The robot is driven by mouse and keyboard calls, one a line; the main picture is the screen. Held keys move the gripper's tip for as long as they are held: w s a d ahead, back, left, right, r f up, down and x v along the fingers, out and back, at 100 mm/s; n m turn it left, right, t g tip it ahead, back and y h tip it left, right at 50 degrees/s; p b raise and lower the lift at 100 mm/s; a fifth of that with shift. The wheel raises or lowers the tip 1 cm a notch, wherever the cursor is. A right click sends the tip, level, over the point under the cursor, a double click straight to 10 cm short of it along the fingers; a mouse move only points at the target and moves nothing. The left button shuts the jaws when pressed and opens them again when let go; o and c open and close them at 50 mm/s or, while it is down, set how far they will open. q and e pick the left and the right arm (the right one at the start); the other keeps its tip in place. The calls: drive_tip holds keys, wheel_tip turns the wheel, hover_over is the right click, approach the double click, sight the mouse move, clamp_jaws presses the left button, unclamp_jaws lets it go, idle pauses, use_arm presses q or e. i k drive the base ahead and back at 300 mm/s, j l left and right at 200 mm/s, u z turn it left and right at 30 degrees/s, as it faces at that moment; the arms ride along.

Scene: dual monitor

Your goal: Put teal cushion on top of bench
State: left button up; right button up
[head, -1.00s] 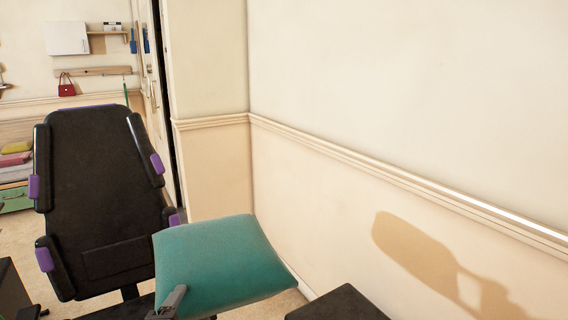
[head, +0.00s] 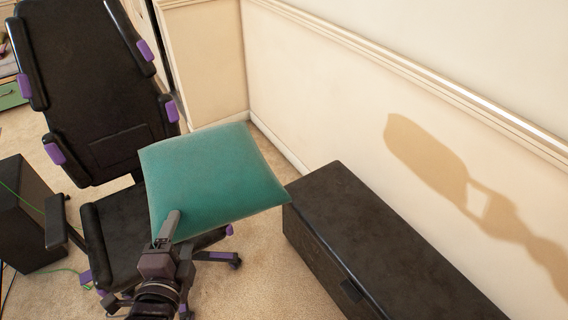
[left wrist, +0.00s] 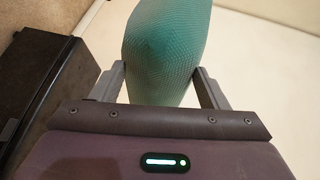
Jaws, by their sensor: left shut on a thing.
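The teal cushion (head: 212,178) is held up in front of the chair in the head view, tilted, with its right corner close to the bench's near-left end in the picture. My left gripper (head: 170,228) is shut on the cushion's lower left part. In the left wrist view the cushion (left wrist: 165,50) is pinched between both fingers of the gripper (left wrist: 158,82). The black bench (head: 350,215) stands along the wall at the lower right, its top bare; a dark box-like piece, likely the bench, shows at the left wrist view's left edge (left wrist: 35,85). My right gripper is not in view.
A black office chair with purple parts (head: 90,90) stands behind and left of the cushion. A dark box (head: 28,215) with cables stands on the carpet at the left. Open carpet (head: 250,270) lies between chair and bench. The wall (head: 320,110) runs behind the bench.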

sight(413, 278)
drive_tip(key=i+j+z, duration=0.2)
drive_tip(key=j, duration=0.15)
drive_tip(key=i+j+z, duration=0.1)
drive_tip(key=j+z, duration=0.25)
drive_tip(key=z, duration=1.4)
